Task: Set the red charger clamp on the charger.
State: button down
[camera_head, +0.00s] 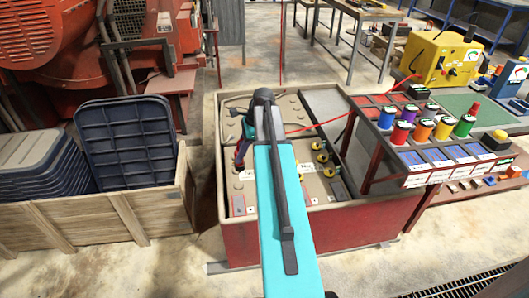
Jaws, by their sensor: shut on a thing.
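The yellow charger (432,62) stands on the bench at the upper right, with a dial on its front. A thin red cable (335,121) runs from it leftward to the battery box and passes behind my arm. My gripper (240,158) points down over the left part of the battery box, partly hidden by my arm. It is shut on the red charger clamp (239,163), which shows only as a small red patch, low near the battery top. Whether the clamp touches the battery is hard to tell.
The red battery box (300,238) holds beige batteries with yellow-ringed terminals. A rack (430,155) of colored spools stands to its right, between it and the charger. A wooden crate (120,215) with dark bins is at left. Red machinery (50,40) stands behind.

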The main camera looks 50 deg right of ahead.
jog(key=w+a+r+n+g+p, duration=0.1)
jog(key=a+r+n+p, duration=0.4)
jog(key=a, duration=0.7)
jog(key=w+a+r+n+g+p, duration=0.2)
jog(key=w+a+r+n+p, duration=0.2)
jog(key=a+r, duration=0.6)
jog(key=w+a+r+n+g+p, duration=0.2)
jog(key=a+r+n+p, duration=0.3)
jog(key=a, duration=0.9)
notch_tip(320, 180, up, 3)
jog(key=shift+w+a+f+n+p, duration=0.1)
jog(key=shift+w+a+n+p, duration=0.05)
jog(key=shift+a+n+p, duration=0.3)
jog(key=shift+d, duration=0.1)
